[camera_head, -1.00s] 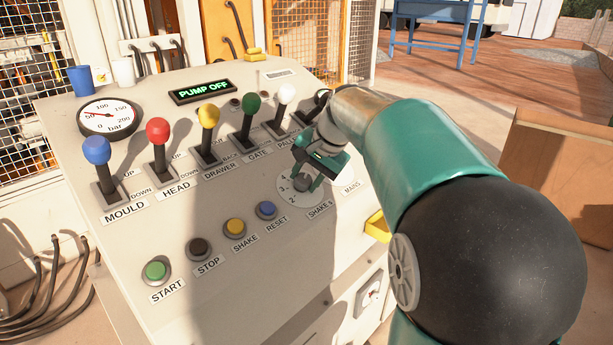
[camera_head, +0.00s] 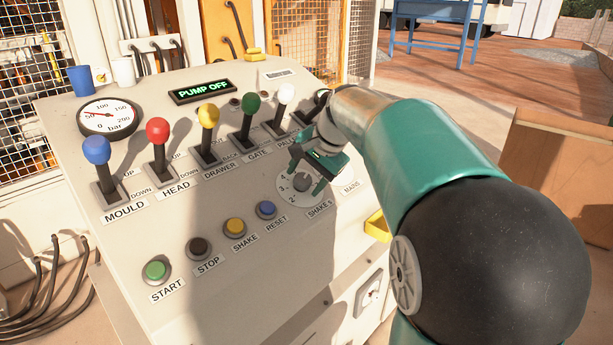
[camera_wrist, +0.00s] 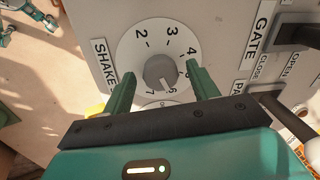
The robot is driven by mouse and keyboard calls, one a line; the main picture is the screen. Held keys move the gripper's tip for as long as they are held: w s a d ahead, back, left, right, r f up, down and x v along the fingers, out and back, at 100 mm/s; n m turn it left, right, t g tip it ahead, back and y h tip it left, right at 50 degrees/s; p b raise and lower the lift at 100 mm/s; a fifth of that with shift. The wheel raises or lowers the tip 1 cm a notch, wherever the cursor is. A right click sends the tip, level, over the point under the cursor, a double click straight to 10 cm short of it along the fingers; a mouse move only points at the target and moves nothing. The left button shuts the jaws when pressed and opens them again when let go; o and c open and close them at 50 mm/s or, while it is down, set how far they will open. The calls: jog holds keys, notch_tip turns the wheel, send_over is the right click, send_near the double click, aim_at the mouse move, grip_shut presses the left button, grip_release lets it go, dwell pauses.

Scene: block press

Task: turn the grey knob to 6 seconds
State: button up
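The grey knob (camera_wrist: 160,72) sits in the middle of a round white dial (camera_wrist: 128,50) in the wrist view. The numbers 2, 3, 4, 6 and 7 can be read; the right finger partly covers the 5. The knob's lower right end lies close to the 6, but its pointer mark is not clear. In the head view the knob (camera_head: 302,183) shows above the SHAKE S label. My gripper (camera_wrist: 160,76) is open, one finger on each side of the knob with a visible gap. It also shows over the dial in the head view (camera_head: 307,175).
A row of coloured levers (camera_head: 208,130) stands just behind and left of the dial. Push buttons (camera_head: 235,228) lie to the front left. The display (camera_head: 202,91) reads PUMP OFF. A yellow part (camera_head: 377,226) sticks out at the panel's right edge.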

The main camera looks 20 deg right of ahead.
jog(key=v, duration=1.3)
jog(key=shift+s+r, duration=0.2)
jog(key=shift+r, duration=0.1)
jog(key=s+a+f+n+h, duration=0.1)
jog(key=s+a+f+n, duration=0.4)
jog(key=s+a+f, duration=0.2)
jog(key=s+a+f+n+h, duration=0.1)
jog(key=s+a+f+n, duration=0.5)
jog(key=s+f, duration=0.6)
jog(key=shift+s+a+n+t+h, duration=0.3)
jog(key=shift+s+a, duration=0.3)
jog(key=shift+s, duration=0.15)
dwell(0.3)
